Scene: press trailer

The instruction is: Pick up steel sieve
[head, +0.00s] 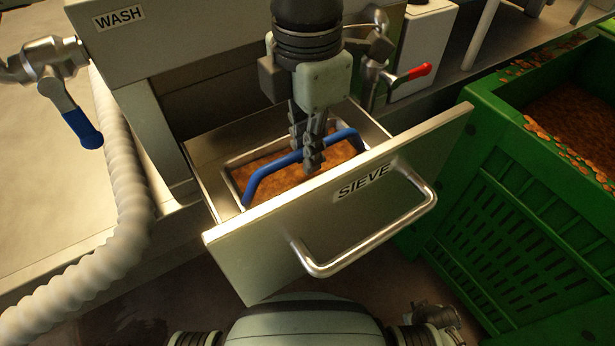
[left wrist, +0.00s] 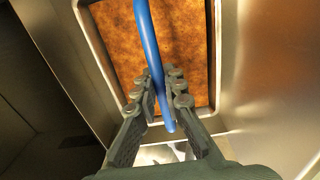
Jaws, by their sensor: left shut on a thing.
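The steel sieve (head: 228,173) sits inside the open drawer marked SIEVE (head: 250,252), with brown pulp in it and a blue handle (head: 270,169) arching over it. My left gripper (head: 311,158) reaches down from above and is shut on the blue handle. In the left wrist view, the two fingers of the gripper (left wrist: 163,110) stand on either side of the blue handle (left wrist: 149,45), with the pulp-filled sieve (left wrist: 113,75) below. My fingers hide part of the handle.
The drawer's steel front has a bar handle (head: 375,240) towards me. A green crate (head: 500,190) with brown pulp stands at the right. A red-handled valve (head: 408,76) is behind the drawer. A white hose (head: 125,210) and a blue-handled valve (head: 75,120) are at the left.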

